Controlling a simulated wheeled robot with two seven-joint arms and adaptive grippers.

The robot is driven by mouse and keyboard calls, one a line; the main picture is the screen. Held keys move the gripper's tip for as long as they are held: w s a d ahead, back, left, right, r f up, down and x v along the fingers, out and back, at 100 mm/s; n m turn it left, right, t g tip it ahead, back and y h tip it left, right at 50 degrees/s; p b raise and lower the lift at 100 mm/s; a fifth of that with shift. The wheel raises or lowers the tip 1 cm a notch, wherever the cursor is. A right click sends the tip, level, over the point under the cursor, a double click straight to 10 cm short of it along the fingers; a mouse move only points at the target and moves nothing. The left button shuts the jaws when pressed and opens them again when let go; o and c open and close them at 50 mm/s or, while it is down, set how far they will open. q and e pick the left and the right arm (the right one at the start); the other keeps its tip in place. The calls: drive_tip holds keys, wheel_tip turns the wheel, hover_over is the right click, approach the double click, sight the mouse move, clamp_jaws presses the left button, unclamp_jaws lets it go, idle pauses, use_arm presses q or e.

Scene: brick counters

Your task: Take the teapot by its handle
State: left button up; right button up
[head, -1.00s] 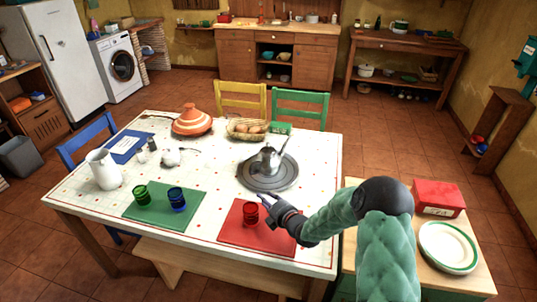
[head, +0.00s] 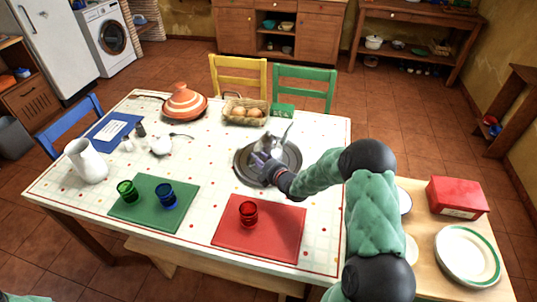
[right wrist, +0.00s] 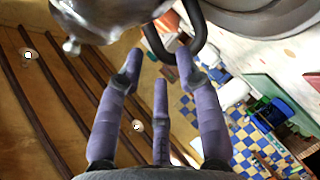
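The silver teapot (head: 272,143) stands on a round dark grey tray (head: 294,161) on the table. My right gripper (head: 262,166) is at the near side of the teapot and covers part of it in the head view. In the right wrist view the teapot's shiny body (right wrist: 112,12) is at the top, and its black curved handle (right wrist: 152,42) comes down near the fingertips. The right gripper's purple fingers (right wrist: 159,66) are spread apart, with the handle between or just beyond the tips; I cannot tell whether they touch. My left gripper is out of view.
A red mat (head: 262,236) with a red glass (head: 248,213) lies in front of the tray. A green mat (head: 150,215) holds a green and a blue glass. A bread basket (head: 246,112), tagine (head: 184,103) and white jug (head: 86,162) stand farther off.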

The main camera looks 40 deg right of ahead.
drive_tip(key=b+x, duration=0.1)
drive_tip(key=x, duration=0.3)
drive_tip(key=shift+b, duration=0.4)
drive_tip(key=shift+w, duration=0.6)
clamp_jaws()
drive_tip(key=shift+d+r, duration=0.15)
drive_tip(key=shift+r, duration=0.05)
